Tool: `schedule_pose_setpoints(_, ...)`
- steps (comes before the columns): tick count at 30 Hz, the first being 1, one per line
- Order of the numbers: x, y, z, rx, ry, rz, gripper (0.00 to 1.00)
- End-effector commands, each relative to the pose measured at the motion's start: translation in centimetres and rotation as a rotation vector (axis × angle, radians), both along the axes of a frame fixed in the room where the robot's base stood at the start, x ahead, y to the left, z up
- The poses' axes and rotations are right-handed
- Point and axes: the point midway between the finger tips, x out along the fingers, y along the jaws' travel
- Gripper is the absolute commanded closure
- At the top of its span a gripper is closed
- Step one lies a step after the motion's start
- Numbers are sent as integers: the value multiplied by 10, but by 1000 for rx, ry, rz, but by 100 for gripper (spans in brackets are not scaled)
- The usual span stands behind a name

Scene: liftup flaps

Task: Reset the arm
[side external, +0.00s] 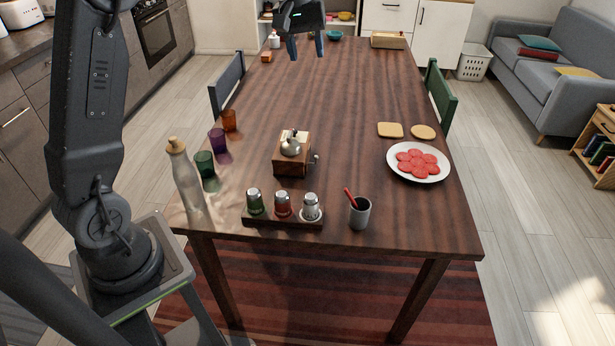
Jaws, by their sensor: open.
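My gripper (306,46) hangs at the top of the side external view, above the far part of the wooden table (350,100). Its two fingers point down and stand apart, with nothing between them. Most of the arm that carries it is out of the picture at the top. My arm's lower links and mount stand at the left, beside the table.
On the table are a wooden grinder (292,160), a spice rack (283,219) with capped jars, a grey cup (360,213), a bottle (186,180), coloured glasses (204,164) and a plate (420,175) of red slices. The table's middle is clear.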

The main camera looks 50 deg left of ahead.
Motion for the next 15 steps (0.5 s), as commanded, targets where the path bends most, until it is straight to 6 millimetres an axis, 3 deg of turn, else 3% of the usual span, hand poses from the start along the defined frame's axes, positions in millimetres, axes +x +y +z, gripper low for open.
schedule_pose_setpoints(3,-40,-32,21,54,-64,-113,52)
schedule_pose_setpoints(7,-87,-61,30,113,-130,-237,52)
schedule_pose_setpoints(15,-188,-104,17,236,-269,-495,52)
